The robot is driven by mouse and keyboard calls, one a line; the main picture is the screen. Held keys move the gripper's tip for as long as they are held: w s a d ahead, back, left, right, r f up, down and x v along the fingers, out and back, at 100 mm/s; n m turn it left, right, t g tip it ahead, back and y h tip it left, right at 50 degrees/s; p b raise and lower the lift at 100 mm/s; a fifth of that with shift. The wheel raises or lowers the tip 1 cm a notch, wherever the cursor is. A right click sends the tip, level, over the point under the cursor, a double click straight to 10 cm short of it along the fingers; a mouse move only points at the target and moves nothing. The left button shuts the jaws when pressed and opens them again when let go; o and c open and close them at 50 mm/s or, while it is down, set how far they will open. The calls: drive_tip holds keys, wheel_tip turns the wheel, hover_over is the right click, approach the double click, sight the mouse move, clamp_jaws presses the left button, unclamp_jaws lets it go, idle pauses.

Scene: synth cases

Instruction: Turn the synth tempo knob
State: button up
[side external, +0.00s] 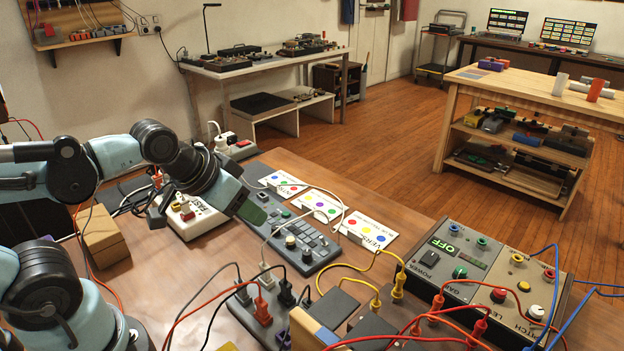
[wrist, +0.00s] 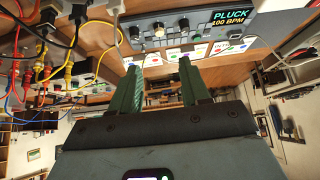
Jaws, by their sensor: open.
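The synth (side external: 318,238) is a grey-blue keyboard box on the wooden table. In the wrist view the synth (wrist: 205,30) shows a lit display (wrist: 229,18) reading "PLUCK" and "100 BPM". A cream knob (wrist: 160,31) stands on its panel between a black knob (wrist: 134,33) and another dark knob (wrist: 184,23). I cannot read which one is the tempo knob. My gripper (wrist: 159,66) is open and empty, its two green fingers apart and pointing toward the knobs. In the side view my gripper (side external: 255,213) hangs just left of the synth; the exact gap is unclear.
White cards with coloured dots (side external: 325,208) lie behind the synth. A box marked "FAST" (side external: 196,218) is to its left. A grey control box (side external: 445,262) showing "OFF" stands right. Plugs and red, yellow, black and blue cables crowd the front.

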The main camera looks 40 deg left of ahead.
idle(0.4)
drive_tip(key=m+g, duration=0.7)
drive_tip(key=m, duration=2.2)
hover_over(290, 239)
wheel_tip(290, 239, down, 12)
clamp_jaws()
